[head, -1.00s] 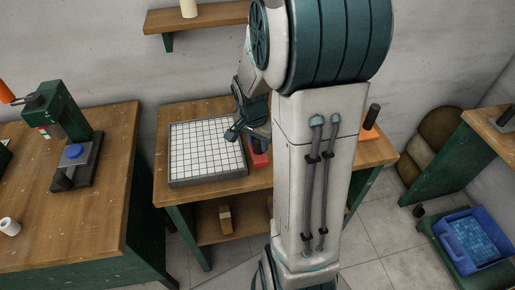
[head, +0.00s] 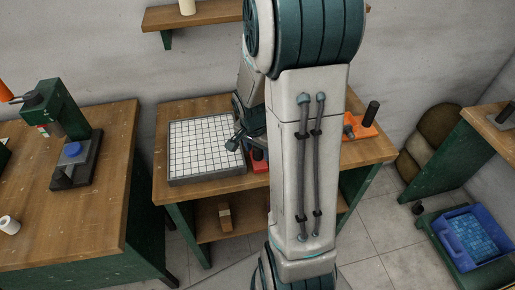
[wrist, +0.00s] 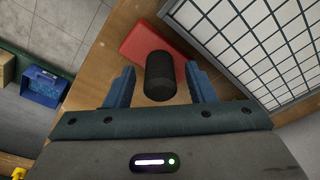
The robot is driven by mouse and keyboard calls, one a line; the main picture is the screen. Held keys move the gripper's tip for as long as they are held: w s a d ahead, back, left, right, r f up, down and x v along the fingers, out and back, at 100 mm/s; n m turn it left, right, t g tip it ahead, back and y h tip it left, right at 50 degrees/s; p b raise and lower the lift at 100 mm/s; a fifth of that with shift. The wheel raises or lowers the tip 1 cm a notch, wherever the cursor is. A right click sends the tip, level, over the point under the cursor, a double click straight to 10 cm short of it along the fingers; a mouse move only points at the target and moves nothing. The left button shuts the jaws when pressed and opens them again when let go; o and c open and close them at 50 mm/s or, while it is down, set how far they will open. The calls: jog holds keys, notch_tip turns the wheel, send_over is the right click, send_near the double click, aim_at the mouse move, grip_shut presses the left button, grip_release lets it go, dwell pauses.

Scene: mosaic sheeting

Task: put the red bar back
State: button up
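The red bar (wrist: 138,40) lies on the wooden bench beside the white gridded board, with a black upright cylindrical handle (wrist: 160,76) on it. In the head view a small part of the red bar (head: 259,165) shows to the right of the board; my arm hides the rest. My gripper (wrist: 161,84) is open above the bar, seen from above in the wrist view. The handle stands between its two blue fingers, with a gap on each side. My gripper also shows in the head view (head: 236,144), near the board's right edge.
The gridded board (head: 175,182) lies left of the bar on the bench. An orange plate (head: 352,129) with a black handle is at the bench's right. A blue crate (head: 447,243) stands low at the far right. A wall shelf (head: 215,18) hangs behind.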

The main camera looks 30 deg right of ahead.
aim_at(254, 162)
jog(key=shift+r, duration=0.1)
jog(key=shift+r+p, duration=0.2)
jog(key=shift+p, duration=0.1)
notch_tip(254, 162, up, 12)
jog(key=a+f, duration=0.1)
jog(key=a, duration=0.1)
jog(key=s+a+r+n+t+y, duration=0.1)
jog(key=s+a+r+n, duration=0.3)
jog(key=s+a+n, duration=0.6)
jog(key=s+n+t, duration=0.1)
jog(key=s+n, duration=0.1)
jog(key=shift+s+r+y, duration=0.3)
jog(key=shift+s+r, duration=0.1)
jog(key=shift+d, duration=0.15)
